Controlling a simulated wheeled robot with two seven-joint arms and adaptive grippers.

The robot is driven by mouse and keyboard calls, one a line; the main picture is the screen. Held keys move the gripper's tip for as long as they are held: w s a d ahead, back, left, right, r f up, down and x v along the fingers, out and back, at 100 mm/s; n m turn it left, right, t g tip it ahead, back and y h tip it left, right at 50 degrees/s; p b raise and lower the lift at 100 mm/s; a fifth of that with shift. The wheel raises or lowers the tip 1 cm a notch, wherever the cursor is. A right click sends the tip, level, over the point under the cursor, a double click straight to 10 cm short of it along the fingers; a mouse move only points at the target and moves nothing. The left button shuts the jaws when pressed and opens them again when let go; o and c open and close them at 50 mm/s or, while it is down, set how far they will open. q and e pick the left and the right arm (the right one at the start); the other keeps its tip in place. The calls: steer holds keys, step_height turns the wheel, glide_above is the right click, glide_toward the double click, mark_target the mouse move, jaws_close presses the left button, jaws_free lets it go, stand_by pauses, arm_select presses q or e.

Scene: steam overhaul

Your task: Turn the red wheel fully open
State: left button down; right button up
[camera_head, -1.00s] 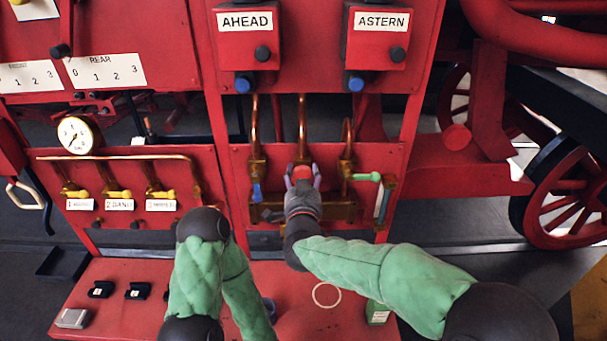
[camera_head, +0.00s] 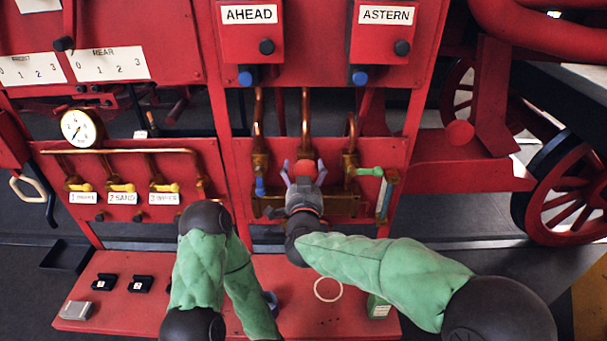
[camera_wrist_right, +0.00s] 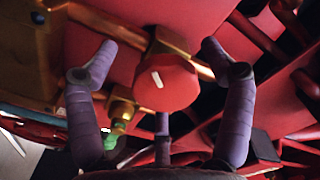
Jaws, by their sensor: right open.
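The red wheel (camera_head: 306,168) sits on the copper and brass pipework in the middle of the red panel. In the right wrist view the red wheel (camera_wrist_right: 165,84) is faceted and has a white mark on its face. My right gripper (camera_head: 303,177) is open in front of it, its purple fingers spread to either side. In the right wrist view the fingers of my right gripper (camera_wrist_right: 158,60) stand apart from the wheel, with gaps on both sides. My left arm comes in at the lower middle, and its gripper cannot be made out.
A blue-handled valve (camera_head: 260,186) is left of the wheel and a green lever (camera_head: 370,171) is right of it. A gauge (camera_head: 80,127) and yellow-handled valves are further left. A red shelf (camera_head: 110,312) below holds small black items and a ring (camera_head: 328,289).

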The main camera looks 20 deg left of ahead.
steer(key=shift+s, duration=0.1)
steer(key=v, duration=1.2)
steer(key=shift+d+r, duration=0.1)
